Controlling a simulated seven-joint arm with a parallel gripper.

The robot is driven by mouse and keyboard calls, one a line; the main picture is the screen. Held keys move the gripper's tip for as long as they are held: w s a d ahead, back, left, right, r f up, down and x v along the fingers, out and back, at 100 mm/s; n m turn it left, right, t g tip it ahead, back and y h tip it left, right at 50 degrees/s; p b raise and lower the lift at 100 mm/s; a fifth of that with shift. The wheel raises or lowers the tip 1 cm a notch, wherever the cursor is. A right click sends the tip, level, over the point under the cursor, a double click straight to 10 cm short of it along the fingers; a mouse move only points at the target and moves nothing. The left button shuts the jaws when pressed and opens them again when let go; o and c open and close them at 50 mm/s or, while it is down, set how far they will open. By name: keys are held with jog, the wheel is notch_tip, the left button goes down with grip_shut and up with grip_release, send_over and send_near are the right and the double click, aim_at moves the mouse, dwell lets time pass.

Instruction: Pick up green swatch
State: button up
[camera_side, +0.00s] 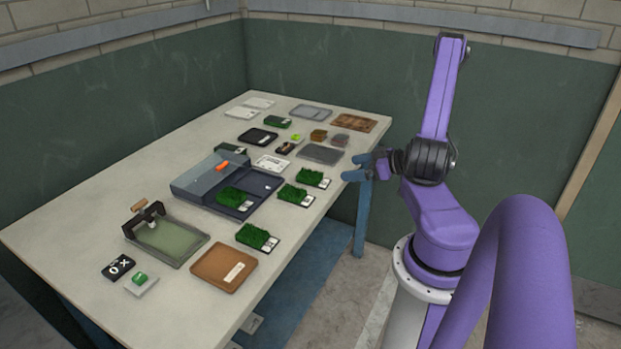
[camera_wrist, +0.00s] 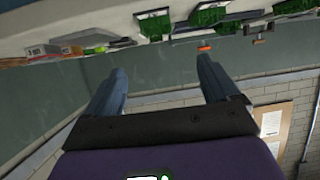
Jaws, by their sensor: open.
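Several green turf swatches with white labels lie on the table. One green swatch (camera_side: 313,177) is near the right edge, closest to my gripper. A second swatch (camera_side: 296,194) lies just in front of it, and a third swatch (camera_side: 257,237) lies farther forward. Another swatch (camera_side: 236,197) sits in the grey inspection device (camera_side: 195,181). My gripper (camera_side: 353,169) is open and empty, apart from all swatches, just off the table's right edge. The wrist view is tilted; between its open fingers (camera_wrist: 161,74) only wall shows. Swatches (camera_wrist: 154,25) (camera_wrist: 209,16) show along its top edge.
A brown tray (camera_side: 212,278) and a green-bottomed tray (camera_side: 160,248) stand toward the front. A black tray (camera_side: 258,143), a grey tray (camera_side: 320,158) and small boxes crowd the back. Bare table (camera_side: 60,235) shows along the left side.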

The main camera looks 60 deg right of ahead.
send_near(306, 172)
jog(key=x, duration=0.4)
jog(key=shift+w+a+f, duration=0.25)
jog(key=shift+a, duration=0.05)
jog(key=shift+x, duration=2.75)
jog(key=shift+d+r, duration=0.15)
jog(key=shift+d, duration=0.05)
jog(key=c, duration=1)
